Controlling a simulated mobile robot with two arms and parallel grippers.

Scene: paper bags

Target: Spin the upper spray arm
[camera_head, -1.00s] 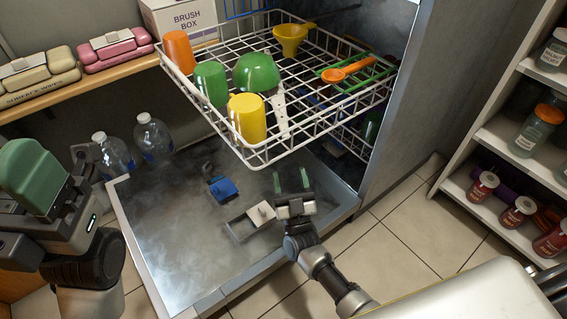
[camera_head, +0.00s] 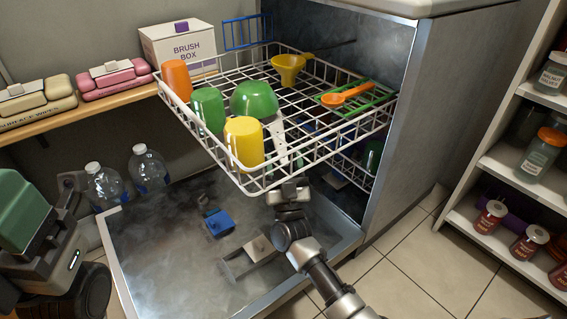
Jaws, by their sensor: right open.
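A light grey bar (camera_head: 278,138), which looks like the upper spray arm, shows through the wires of the white upper rack (camera_head: 247,187). Cups and the rack hide most of it. My right gripper (camera_head: 289,175) is open at the rack's front lower edge, below and slightly right of the bar. Its fingertips are hard to make out against the wires. I cannot see it touching the bar.
The rack holds orange, green and yellow cups (camera_head: 244,141), a green bowl (camera_head: 254,99), a yellow funnel (camera_head: 288,68) and an orange spoon (camera_head: 347,95). The open dishwasher door (camera_head: 165,260) lies below. Shelves (camera_head: 510,170) with jars stand right.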

